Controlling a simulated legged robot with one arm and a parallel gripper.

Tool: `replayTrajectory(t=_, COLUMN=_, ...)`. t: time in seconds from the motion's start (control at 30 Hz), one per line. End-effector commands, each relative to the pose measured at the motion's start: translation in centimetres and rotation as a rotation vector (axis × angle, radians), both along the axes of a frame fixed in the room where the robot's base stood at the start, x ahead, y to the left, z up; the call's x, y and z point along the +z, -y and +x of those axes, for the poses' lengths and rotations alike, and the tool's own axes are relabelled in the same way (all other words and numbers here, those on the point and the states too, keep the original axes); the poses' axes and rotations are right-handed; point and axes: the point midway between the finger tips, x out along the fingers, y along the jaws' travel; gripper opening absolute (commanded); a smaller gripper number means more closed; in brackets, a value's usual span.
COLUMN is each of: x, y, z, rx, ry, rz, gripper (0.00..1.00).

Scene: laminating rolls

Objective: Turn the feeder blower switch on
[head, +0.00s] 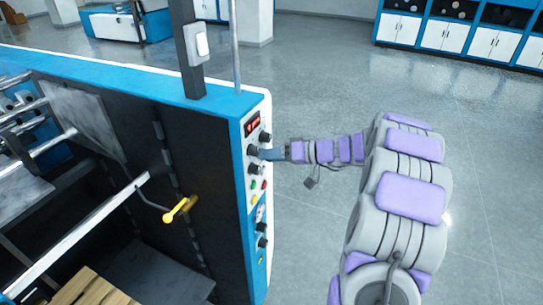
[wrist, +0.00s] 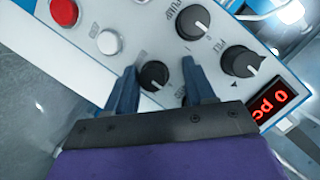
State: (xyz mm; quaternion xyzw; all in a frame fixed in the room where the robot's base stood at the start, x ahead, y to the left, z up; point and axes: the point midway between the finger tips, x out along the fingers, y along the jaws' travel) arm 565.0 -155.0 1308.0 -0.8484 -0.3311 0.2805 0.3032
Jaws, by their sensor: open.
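The control panel (head: 247,185) is on the end face of the blue and black machine in the head view. In the wrist view, a small black rotary knob (wrist: 153,75) sits between the open fingers of my gripper (wrist: 160,66), with a gap visible to the right finger. A larger black knob (wrist: 193,22) with a label that seems to read PUMP is above it, and another black knob (wrist: 240,62) is to the right. The label by the small knob is partly hidden, so I cannot tell which is the blower switch. In the head view my gripper (head: 267,153) is at the panel.
A red lit display (wrist: 273,104) is near the knobs. A red button (wrist: 64,12) and a white button (wrist: 107,42) are to the left. A grey post with a switch box (head: 202,46) rises above the machine. The floor (head: 310,90) to the right is clear.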

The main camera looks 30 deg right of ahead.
Motion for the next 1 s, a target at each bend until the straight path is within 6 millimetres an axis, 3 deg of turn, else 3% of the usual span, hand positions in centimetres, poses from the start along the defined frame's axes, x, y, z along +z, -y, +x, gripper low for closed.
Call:
replayTrajectory(t=0.17, x=-0.14, y=0.23, z=0.05, rx=0.000, ry=-0.002, rz=0.003, gripper=0.56)
replayTrajectory(t=0.73, x=-0.15, y=-0.22, z=0.06, rx=0.001, ry=-0.004, rz=-0.001, gripper=0.02)
replayTrajectory(t=1.0, x=-0.19, y=-0.03, z=0.11, rx=0.000, ry=-0.015, rz=0.016, gripper=0.00)
